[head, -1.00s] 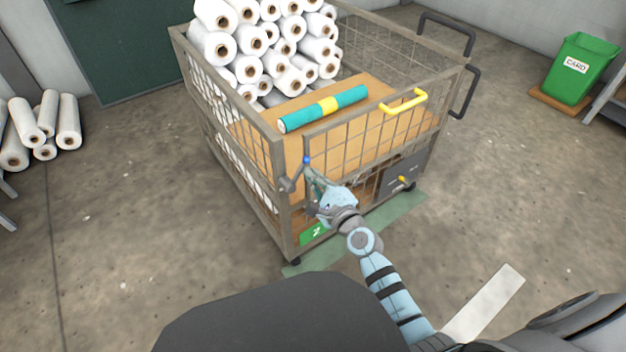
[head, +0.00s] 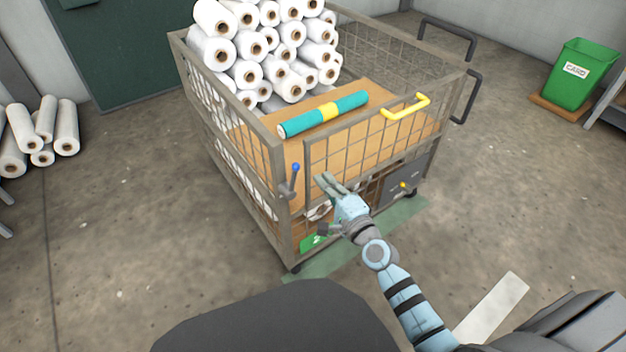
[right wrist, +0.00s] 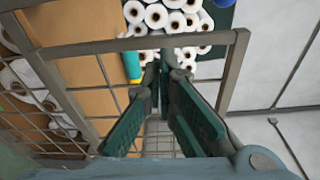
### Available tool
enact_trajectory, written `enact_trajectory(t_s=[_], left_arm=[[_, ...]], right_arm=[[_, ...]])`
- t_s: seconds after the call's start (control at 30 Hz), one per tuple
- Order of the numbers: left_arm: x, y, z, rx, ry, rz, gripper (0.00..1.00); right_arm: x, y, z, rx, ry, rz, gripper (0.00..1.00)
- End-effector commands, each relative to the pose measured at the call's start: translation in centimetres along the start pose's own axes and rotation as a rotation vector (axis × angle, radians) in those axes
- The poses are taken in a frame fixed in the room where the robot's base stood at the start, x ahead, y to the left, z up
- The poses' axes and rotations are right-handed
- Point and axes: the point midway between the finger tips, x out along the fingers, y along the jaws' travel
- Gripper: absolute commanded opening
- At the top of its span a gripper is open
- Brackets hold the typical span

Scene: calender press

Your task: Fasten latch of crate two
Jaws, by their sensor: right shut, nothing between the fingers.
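Crate two is the wire cage trolley (head: 280,222) with a green label bearing a 2 (head: 312,241). Its latch, a grey lever with a blue knob (head: 295,168), is on the front left post and points up, nearly upright. The front gate (head: 352,152) has a yellow handle (head: 405,106). A narrow gap shows between post and gate frame; I cannot tell if the gate is fully closed. My right gripper (head: 326,181) is shut and empty in front of the gate, right of and apart from the latch. Its fingers also show in the right wrist view (right wrist: 165,68).
White rolls (head: 262,50) and a teal and yellow roll (head: 323,114) lie in the trolley. A dark box (head: 408,180) is low on its front right.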

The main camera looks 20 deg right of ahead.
Motion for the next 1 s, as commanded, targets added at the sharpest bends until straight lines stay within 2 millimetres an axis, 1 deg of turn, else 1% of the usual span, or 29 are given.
enact_trajectory(t_s=[0.03, 0.1, 0.2, 0.33, 0.5, 0.93, 1.0], left_arm=[[-0.3, 0.0, 0.0, -0.003, 0.004, 0.0, 0.69], [-0.1, -0.1, 0.2, -0.006, 0.007, 0.0, 0.69], [0.0, -0.1, 0.3, -0.008, 0.01, 0.0, 0.69], [0.0, 0.0, 0.3, -0.008, 0.011, 0.0, 0.69], [0.0, 0.0, 0.3, -0.007, 0.009, 0.0, 0.69], [0.0, 0.0, 0.3, -0.007, 0.009, 0.0, 0.69], [0.0, 0.0, 0.3, -0.008, 0.01, 0.0, 0.69]], right_arm=[[-1.3, -0.4, 0.0, -0.003, 0.001, -0.001, 0.0], [-3.0, -0.5, 0.0, -0.003, 0.0, -0.001, 0.0], [-5.0, -0.5, 0.0, -0.002, 0.001, -0.001, 0.0], [-6.7, -0.4, 0.0, -0.002, 0.001, -0.002, 0.0], [-7.4, -0.5, 0.0, -0.002, 0.001, -0.003, 0.0], [-7.4, -0.5, 0.0, -0.001, 0.001, -0.003, 0.0], [-7.4, -0.5, 0.0, 0.025, 0.001, -0.004, 0.0]])
